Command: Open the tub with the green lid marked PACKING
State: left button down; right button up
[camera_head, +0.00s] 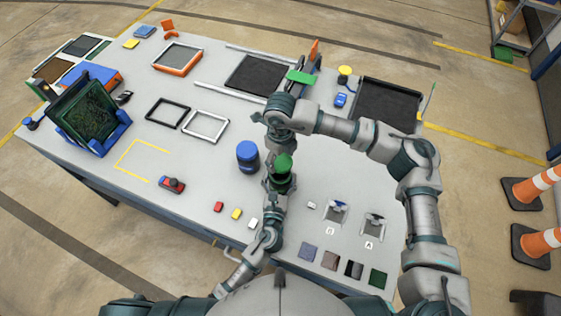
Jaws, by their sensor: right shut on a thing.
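The tub with the green lid (283,161) stands near the middle front of the table, with darker green below the lid. My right arm reaches in from the right and its wrist hangs over the tub. My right gripper (281,150) is shut on the green lid, its fingers mostly hidden by the wrist. My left arm comes up from the lower front. My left gripper (277,187) is at the tub's lower side; its fingers are too small and covered to read. The marking on the lid is not readable. I cannot tell whether lid and body are apart.
A blue tub (247,157) stands close on the left. Small red, yellow and white blocks (236,214) lie at the front. Two metal fixtures (335,212) and several coloured squares (354,269) are at the right front. A blue stand (106,136) is at the left.

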pick_arm(q)
grip_release()
jog(key=shift+s, duration=0.1)
